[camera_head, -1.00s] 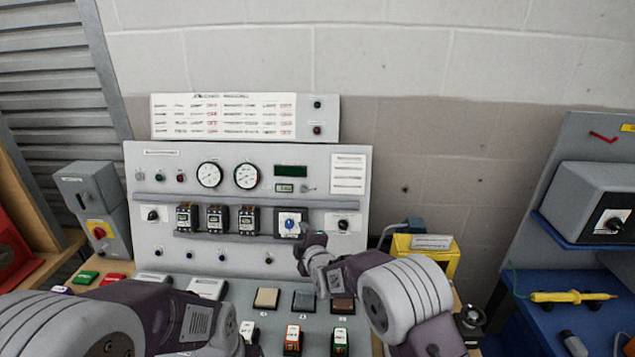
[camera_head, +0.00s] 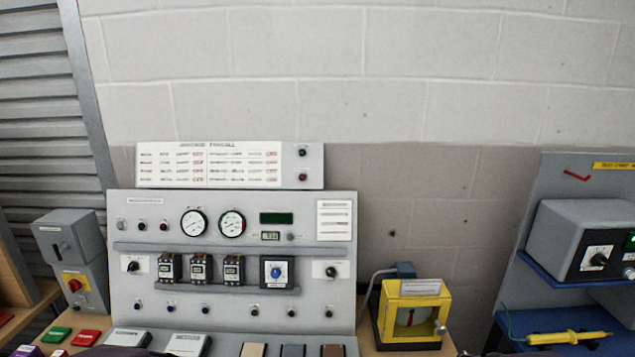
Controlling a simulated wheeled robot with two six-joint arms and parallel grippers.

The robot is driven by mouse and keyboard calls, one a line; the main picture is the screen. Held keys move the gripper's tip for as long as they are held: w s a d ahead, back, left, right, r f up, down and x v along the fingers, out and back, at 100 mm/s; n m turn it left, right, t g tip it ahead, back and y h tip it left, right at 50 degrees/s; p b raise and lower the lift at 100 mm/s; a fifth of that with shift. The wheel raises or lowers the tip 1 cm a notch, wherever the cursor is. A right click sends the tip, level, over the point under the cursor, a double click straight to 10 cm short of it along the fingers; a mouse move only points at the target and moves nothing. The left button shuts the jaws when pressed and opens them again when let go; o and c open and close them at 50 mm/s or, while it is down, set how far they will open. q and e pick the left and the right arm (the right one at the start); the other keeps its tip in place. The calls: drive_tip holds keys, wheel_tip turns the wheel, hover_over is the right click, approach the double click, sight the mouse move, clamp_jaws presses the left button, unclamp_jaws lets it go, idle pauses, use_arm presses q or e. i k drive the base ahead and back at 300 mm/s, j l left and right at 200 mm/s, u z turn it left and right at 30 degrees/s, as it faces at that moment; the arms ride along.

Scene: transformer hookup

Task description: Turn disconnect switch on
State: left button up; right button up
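A grey box (camera_head: 68,235) with a small lever slot stands at the left of the panel. Below it is a red rotary knob (camera_head: 74,285) on a yellow plate. A blue rotary knob (camera_head: 277,271) on a dark square plate sits on the panel, right of several black-and-white breaker units (camera_head: 200,268). No readable label shows which of these is the disconnect switch, and the knob positions are too small to tell.
The grey control panel (camera_head: 150,219) carries two dials and black selector knobs. A yellow-framed box (camera_head: 413,302) stands to its right. Farther right, a blue-shelved stand holds a grey instrument (camera_head: 580,245) and a yellow probe (camera_head: 568,337). Bare wall lies between panel and stand.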

sight(74, 284)
drive_tip(key=k+u, duration=0.1)
drive_tip(key=u, duration=0.3)
drive_tip(key=k+u, duration=0.1)
drive_tip(key=u, duration=0.25)
drive_tip(key=k+u, duration=0.1)
drive_tip(key=u, duration=0.3)
drive_tip(key=k+u, duration=0.1)
drive_tip(key=u, duration=0.25)
drive_tip(key=i+j+z, duration=0.35)
drive_tip(key=j, duration=0.35)
drive_tip(key=i+j+z, duration=0.4)
drive_tip(key=j, duration=0.4)
drive_tip(key=i+j+z, duration=0.2)
drive_tip(key=j, duration=0.25)
drive_tip(key=i+j+z, duration=0.15)
drive_tip(key=j, duration=0.3)
drive_tip(key=j+z, duration=0.2)
drive_tip(key=j, duration=0.25)
drive_tip(key=i+j+z, duration=0.2)
drive_tip(key=j, duration=0.3)
drive_tip(key=k, duration=0.1)
